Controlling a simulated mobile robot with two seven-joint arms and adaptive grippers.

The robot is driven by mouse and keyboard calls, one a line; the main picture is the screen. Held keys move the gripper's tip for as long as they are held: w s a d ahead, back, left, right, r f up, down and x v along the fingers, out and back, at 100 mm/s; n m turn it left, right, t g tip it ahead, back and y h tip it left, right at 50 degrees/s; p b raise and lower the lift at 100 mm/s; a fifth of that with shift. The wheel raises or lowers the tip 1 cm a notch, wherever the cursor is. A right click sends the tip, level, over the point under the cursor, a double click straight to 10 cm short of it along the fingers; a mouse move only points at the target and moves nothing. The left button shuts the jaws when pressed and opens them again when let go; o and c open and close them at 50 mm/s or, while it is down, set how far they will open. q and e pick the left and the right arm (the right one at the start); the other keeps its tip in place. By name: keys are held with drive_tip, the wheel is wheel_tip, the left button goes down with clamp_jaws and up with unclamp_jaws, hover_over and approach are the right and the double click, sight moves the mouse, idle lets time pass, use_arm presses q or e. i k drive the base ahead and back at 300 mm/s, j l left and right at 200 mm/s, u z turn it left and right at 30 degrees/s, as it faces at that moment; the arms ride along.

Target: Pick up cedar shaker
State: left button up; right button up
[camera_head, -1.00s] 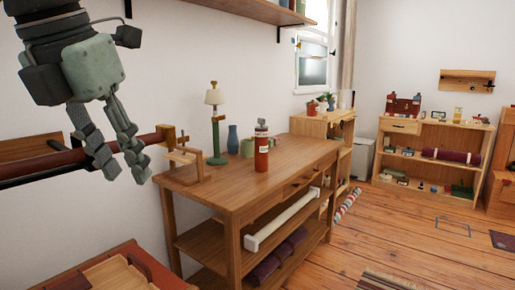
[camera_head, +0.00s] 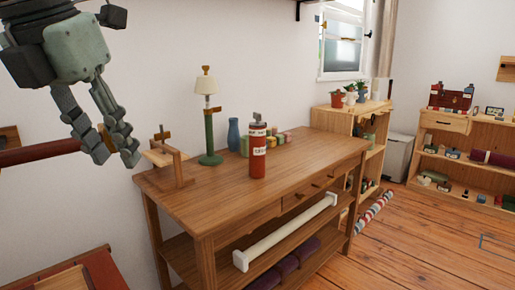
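A red cylindrical shaker (camera_head: 257,158) with a dark top and a pale label stands upright on the wooden table. The label is too small to read fully; I take it for the cedar shaker. My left gripper (camera_head: 116,156) hangs in the upper left, fingers pointing down and apart, with nothing between them. It is well left of the shaker, apart from it. My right gripper is not in view.
The wooden table (camera_head: 225,207) also holds a lamp (camera_head: 208,125), a blue vase (camera_head: 233,135), several small pots and a wooden stand (camera_head: 170,160). The tabletop's front and right are clear. Shelves (camera_head: 469,135) stand at the far right.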

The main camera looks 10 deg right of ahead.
sight(256, 136)
drive_tip(key=i+l+u, duration=0.15)
drive_tip(key=l, duration=0.25)
drive_tip(key=i+l+u, duration=0.1)
drive_tip(key=i+l, duration=0.15)
drive_tip(key=l, duration=0.2)
drive_tip(key=i+l+u, duration=0.15)
drive_tip(key=l, duration=0.3)
drive_tip(key=i+l+u, duration=0.15)
drive_tip(key=l, duration=0.3)
drive_tip(key=i+l+u, duration=0.1)
drive_tip(key=l, duration=0.4)
drive_tip(key=i+l+u, duration=0.15)
drive_tip(key=l, duration=0.35)
drive_tip(key=i+l+u, duration=0.15)
drive_tip(key=l, duration=0.35)
drive_tip(key=i+l+u, duration=0.4)
drive_tip(key=i+l, duration=0.2)
